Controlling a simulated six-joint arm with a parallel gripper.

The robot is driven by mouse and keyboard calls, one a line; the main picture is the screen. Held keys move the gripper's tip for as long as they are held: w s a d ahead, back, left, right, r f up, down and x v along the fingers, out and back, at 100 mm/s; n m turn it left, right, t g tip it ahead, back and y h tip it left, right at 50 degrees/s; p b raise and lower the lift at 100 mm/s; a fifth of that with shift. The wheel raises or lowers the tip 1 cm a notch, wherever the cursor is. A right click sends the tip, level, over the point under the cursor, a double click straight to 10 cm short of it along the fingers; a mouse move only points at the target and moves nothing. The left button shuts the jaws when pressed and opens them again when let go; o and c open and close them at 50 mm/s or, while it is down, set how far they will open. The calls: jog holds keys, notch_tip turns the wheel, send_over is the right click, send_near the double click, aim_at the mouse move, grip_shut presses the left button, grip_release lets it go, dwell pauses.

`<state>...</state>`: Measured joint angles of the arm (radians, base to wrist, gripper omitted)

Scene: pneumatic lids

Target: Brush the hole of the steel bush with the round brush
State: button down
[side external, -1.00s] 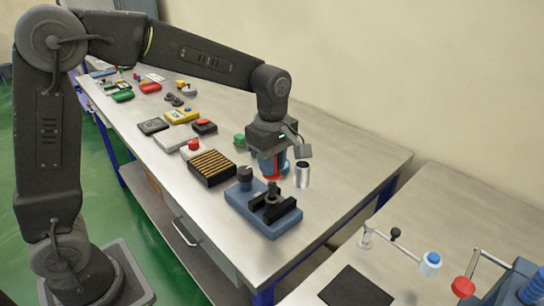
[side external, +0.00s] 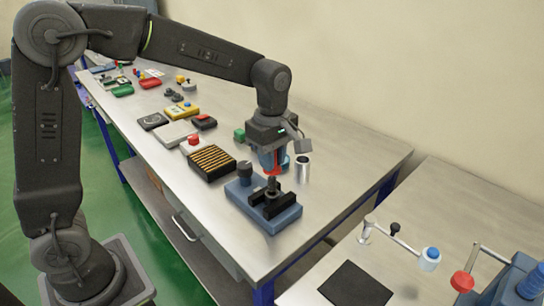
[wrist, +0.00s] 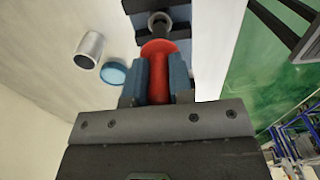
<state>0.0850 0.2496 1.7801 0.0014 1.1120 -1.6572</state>
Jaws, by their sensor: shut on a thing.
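My gripper (side external: 272,164) is shut on the red handle of the round brush (wrist: 159,75), between its two blue fingers. The brush points down over a blue and black vise (side external: 262,214) near the bench's front corner. The steel bush (wrist: 160,19) shows as a grey ring between the black jaws in the wrist view, just beyond the red collar. A dark upright part (side external: 272,186) shows directly below the collar in the side view. The bristles are hidden or too small to make out, so I cannot tell whether they are inside the hole.
A silver cylinder (side external: 303,168) stands right of my gripper; a blue disc (wrist: 114,72) lies beside it.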

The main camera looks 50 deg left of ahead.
jog(key=shift+f, duration=0.2)
jog(key=shift+f, duration=0.45)
jog(key=shift+f, duration=0.95)
dwell(1.6)
jog(key=shift+r, duration=0.1)
dwell(0.9)
jog(key=shift+r, duration=3.4)
